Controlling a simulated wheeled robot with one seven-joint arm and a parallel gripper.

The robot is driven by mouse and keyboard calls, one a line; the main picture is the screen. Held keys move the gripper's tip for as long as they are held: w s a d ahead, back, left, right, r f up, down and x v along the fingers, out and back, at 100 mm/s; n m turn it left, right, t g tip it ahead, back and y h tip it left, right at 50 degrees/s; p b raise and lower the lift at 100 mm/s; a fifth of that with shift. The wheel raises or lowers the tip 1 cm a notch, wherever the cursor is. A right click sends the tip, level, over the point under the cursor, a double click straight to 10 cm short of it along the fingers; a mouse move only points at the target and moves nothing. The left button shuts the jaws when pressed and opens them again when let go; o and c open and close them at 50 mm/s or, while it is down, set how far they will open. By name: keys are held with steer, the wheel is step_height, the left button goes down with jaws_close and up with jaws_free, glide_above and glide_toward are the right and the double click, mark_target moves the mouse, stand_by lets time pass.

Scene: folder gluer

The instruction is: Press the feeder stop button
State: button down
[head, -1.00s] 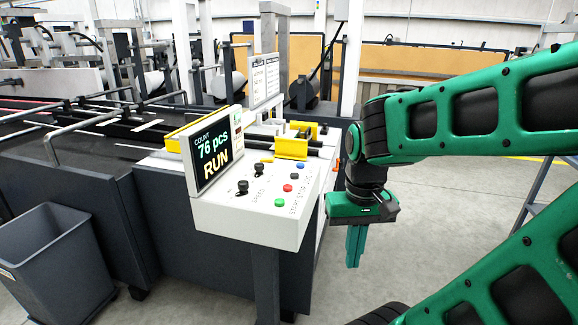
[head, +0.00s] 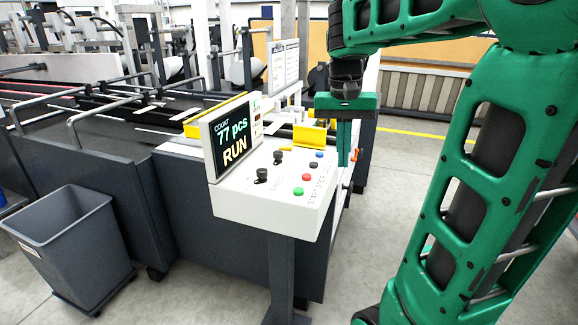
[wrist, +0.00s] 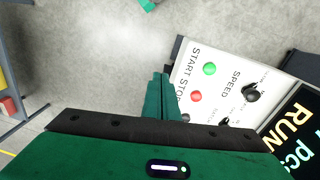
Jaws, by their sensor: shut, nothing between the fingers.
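The control panel (head: 245,203) has a red button (head: 306,177) and a green button (head: 298,191) near its right edge. In the wrist view the red button (wrist: 195,96) lies beside the word STOP and the green button (wrist: 209,69) beside START. The word feeder is not readable. My gripper (head: 343,163) is shut and empty, pointing down just right of and behind the buttons in the head view. In the wrist view its fingertips (wrist: 160,76) are left of the red button, apart from it in the picture. The exact height gap cannot be told.
Black knobs (head: 262,175) and a blue button (head: 319,154) share the panel. A display (head: 232,137) reads 77 pcs and RUN. Yellow guides (head: 310,136) stand behind. A grey bin (head: 70,235) is at left. Open floor lies right of the panel.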

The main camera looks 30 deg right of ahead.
step_height(320, 180, up, 6)
steer(key=m, duration=0.1)
glide_above(306, 175)
steer(key=a, duration=0.2)
steer(key=shift+d, duration=0.2)
steer(key=f, duration=0.9)
steer(key=d+f, duration=0.1)
steer(key=f, duration=0.4)
steer(key=shift+d, duration=0.1)
